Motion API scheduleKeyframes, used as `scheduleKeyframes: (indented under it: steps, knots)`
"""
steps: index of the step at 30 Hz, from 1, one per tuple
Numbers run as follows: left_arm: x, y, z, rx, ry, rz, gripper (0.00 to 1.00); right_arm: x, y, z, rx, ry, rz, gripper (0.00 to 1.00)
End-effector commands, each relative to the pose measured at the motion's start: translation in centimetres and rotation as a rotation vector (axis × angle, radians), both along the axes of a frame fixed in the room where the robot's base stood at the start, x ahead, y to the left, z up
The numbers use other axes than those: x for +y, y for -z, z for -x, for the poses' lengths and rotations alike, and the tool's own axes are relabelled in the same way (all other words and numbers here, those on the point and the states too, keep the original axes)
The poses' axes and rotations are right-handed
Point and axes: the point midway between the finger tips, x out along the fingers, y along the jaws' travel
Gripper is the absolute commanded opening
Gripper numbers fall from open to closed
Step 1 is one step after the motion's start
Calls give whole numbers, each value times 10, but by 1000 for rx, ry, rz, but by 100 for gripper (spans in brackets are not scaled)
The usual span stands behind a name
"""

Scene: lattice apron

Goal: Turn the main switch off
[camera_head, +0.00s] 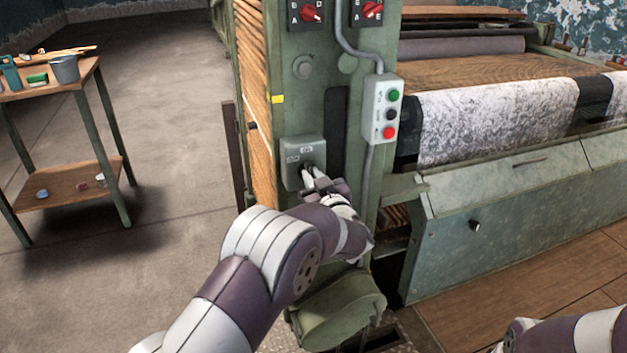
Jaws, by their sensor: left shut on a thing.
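The main switch is a grey box (301,152) on the front of the green machine column, with small labels at its top and left side. My left arm reaches up to it from below. My left gripper (309,173) is at the lower part of the box, shut on the switch's handle. The fingers and wrist cover most of the handle, so I cannot tell clearly which way it points. My right gripper is out of view; only part of my right arm shows at the lower right.
A push-button box (381,108) with green, black and red buttons is right of the switch. Red rotary knobs (312,13) are above. Floor between cart and machine is clear. A loom with cloth (497,122) fills the right.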

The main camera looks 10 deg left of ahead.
Motion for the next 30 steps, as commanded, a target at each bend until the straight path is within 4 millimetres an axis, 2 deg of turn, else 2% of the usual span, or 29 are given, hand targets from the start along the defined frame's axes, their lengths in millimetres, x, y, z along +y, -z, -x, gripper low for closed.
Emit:
scheduleKeyframes:
  steps: [17, 30]
  knots:
    - [3, 6, 2, -300, 0, 444, 0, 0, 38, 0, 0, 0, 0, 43]
    - [4, 10, 3, -532, -1, 789, 0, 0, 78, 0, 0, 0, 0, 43]
